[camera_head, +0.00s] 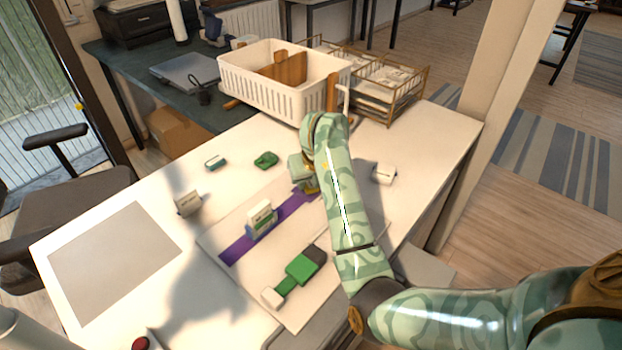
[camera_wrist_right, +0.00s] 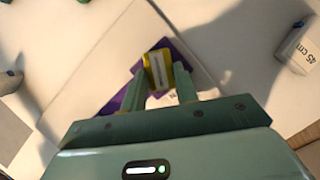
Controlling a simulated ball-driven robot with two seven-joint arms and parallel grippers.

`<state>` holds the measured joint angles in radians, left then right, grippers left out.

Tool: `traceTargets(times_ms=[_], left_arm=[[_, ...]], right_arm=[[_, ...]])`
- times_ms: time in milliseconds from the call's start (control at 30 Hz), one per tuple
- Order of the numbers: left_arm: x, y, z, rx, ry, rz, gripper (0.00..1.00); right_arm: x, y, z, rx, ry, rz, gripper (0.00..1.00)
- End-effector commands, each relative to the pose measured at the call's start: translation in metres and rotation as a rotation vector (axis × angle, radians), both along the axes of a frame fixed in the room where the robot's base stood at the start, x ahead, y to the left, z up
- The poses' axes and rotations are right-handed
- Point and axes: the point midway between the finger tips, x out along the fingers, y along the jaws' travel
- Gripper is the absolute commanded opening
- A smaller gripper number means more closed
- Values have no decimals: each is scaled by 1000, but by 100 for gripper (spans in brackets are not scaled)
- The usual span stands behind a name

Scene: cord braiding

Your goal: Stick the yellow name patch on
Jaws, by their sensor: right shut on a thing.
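The yellow name patch (camera_wrist_right: 158,68) is a small yellow piece with a pale face, seen between the fingertips in the right wrist view. My right gripper (camera_wrist_right: 162,88) is shut on it, and the patch sits over the purple strip. In the head view my right gripper (camera_head: 307,184) is low over the right end of the purple strip (camera_head: 236,250), which lies across a white board (camera_head: 222,233). The gripper and arm hide most of the patch there. I cannot tell whether the patch touches the strip. My left gripper is not in view.
A white and green block (camera_head: 262,220) stands on the strip. A green tool (camera_head: 302,267) lies on the board in front. Small blocks stand at left (camera_head: 187,203) and right (camera_head: 383,174). A white basket (camera_head: 265,92) and wire trays (camera_head: 410,88) stand behind. A grey mat (camera_head: 115,260) lies left.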

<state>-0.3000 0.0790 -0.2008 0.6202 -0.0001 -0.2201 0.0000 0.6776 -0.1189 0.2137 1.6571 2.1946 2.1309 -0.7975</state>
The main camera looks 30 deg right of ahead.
Motion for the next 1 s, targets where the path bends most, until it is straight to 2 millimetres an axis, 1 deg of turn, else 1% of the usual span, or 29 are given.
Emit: traceTargets(times_ms=[467, 500, 567, 600, 767, 800, 833, 867, 1000], left_arm=[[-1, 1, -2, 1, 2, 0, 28], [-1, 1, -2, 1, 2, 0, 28], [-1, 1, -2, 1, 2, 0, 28], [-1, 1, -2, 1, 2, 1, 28], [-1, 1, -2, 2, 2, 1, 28], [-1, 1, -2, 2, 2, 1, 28], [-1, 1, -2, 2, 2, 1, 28], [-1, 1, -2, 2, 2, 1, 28], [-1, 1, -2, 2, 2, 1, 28]], right_arm=[[0, 0, -5, 0, 1, 0, 9], [0, 0, -5, 1, 2, 0, 32], [0, 0, -5, 1, 2, 0, 49], [0, 0, -5, 0, 1, 0, 55], [0, 0, -5, 0, 1, 0, 55], [0, 0, -5, 0, 1, 0, 58], [0, 0, -4, 0, 1, 0, 66], [0, 0, -4, 0, 1, 0, 69], [0, 0, -4, 0, 0, 0, 69]])
